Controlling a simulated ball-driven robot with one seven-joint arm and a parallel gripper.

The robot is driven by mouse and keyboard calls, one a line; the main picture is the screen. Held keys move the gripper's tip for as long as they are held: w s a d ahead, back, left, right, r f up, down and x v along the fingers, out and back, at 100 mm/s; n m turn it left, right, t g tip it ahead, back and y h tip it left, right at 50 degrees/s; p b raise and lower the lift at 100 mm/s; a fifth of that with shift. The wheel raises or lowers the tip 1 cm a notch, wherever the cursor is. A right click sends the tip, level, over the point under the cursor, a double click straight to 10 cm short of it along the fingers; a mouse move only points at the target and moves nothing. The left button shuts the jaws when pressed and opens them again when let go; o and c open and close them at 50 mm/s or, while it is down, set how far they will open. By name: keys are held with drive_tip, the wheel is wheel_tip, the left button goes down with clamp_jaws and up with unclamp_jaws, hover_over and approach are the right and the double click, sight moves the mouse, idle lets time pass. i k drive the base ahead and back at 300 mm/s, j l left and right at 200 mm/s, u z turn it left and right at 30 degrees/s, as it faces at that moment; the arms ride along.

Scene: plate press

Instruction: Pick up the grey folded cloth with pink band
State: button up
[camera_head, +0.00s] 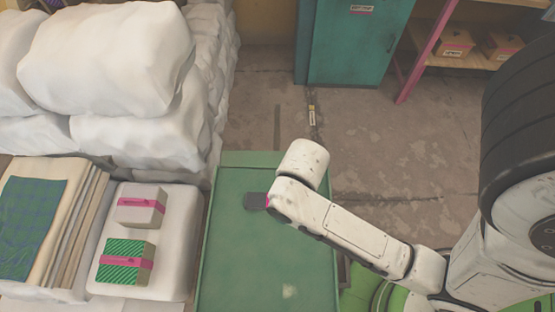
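A light grey folded cloth with a pink band (140,207) lies flat on a white padded surface (185,245) at the left. Just in front of it lies a green striped folded cloth with a pink band (124,262). My gripper (254,200) appears as a small dark grey block at the end of my white arm, above the green table. It is to the right of the grey cloth and clearly apart from it. Its fingers are too small and too much from above to tell whether they are open.
The green table (235,255) looks bare apart from a pale spot. Large white sacks (110,60) are piled behind the cloths. A checked blue-green cloth (30,215) lies on a stack at the far left. A teal cabinet (355,45) and a shelf with boxes (455,43) stand behind.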

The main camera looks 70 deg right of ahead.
sight(258, 201)
drive_tip(key=k+z, duration=0.15)
drive_tip(key=k, duration=0.4)
drive_tip(key=k+l+z, duration=0.1)
drive_tip(key=k, duration=0.45)
drive_tip(key=i+l+u, duration=0.4)
drive_tip(key=i+l, duration=0.55)
drive_tip(key=l, duration=0.1)
